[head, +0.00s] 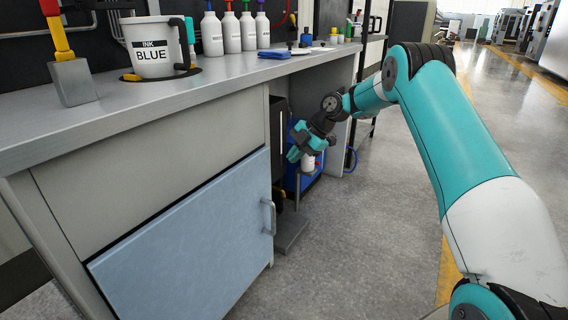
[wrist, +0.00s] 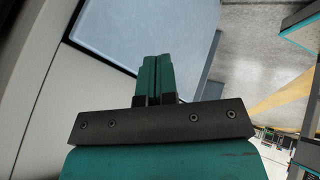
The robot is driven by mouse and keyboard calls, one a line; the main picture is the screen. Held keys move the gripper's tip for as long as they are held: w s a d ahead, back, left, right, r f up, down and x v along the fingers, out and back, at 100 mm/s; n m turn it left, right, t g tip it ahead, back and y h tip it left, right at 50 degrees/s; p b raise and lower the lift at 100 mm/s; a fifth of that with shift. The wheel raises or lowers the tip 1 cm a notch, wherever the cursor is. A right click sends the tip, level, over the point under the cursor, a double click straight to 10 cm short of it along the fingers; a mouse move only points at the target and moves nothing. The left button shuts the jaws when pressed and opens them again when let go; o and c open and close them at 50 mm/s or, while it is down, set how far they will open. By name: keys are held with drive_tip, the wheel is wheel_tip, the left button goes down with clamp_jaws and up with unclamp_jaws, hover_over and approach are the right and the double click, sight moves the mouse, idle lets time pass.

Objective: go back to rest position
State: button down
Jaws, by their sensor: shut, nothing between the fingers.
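My gripper (head: 296,149) hangs in front of the open bay under the workbench, to the right of the blue cabinet door, in the head view. My teal and white arm reaches to it from the right. In the wrist view the two teal fingers of my gripper (wrist: 156,62) are together, with nothing seen between them. The pale blue cabinet door (head: 185,245) is in front of the workbench, with a metal handle (head: 269,217) on its right side. The door also shows in the wrist view (wrist: 150,30).
The workbench top (head: 150,105) holds a white blue-ink bucket (head: 152,62), several white bottles (head: 230,35) and a blue cloth (head: 274,54). A blue unit (head: 303,180) stands in the bay behind my gripper. The grey floor (head: 370,240) in front is clear.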

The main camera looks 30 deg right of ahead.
drive_tip(key=p+v, duration=0.1)
drive_tip(key=v, duration=0.4)
drive_tip(key=shift+w+d+r, duration=0.1)
drive_tip(key=shift+d+r, duration=0.05)
drive_tip(key=shift+r, duration=0.1)
drive_tip(key=s+a+r+m+g+h, duration=0.1)
drive_tip(key=s+a+r+m, duration=0.2)
drive_tip(key=s+a+r, duration=0.35)
drive_tip(key=s+a+r+m+g, duration=0.1)
drive_tip(key=s+a+r+m, duration=0.3)
drive_tip(key=s+a, duration=0.55)
drive_tip(key=s+a+m+g+h, duration=0.1)
drive_tip(key=s+a+m, duration=0.3)
drive_tip(key=s, duration=0.9)
drive_tip(key=s+a+m+h, duration=0.1)
drive_tip(key=s+a+m, duration=0.3)
drive_tip(key=s, duration=0.8)
wheel_tip(320, 180, up, 32)
drive_tip(key=p, duration=3.3)
drive_tip(key=shift+w, duration=0.45)
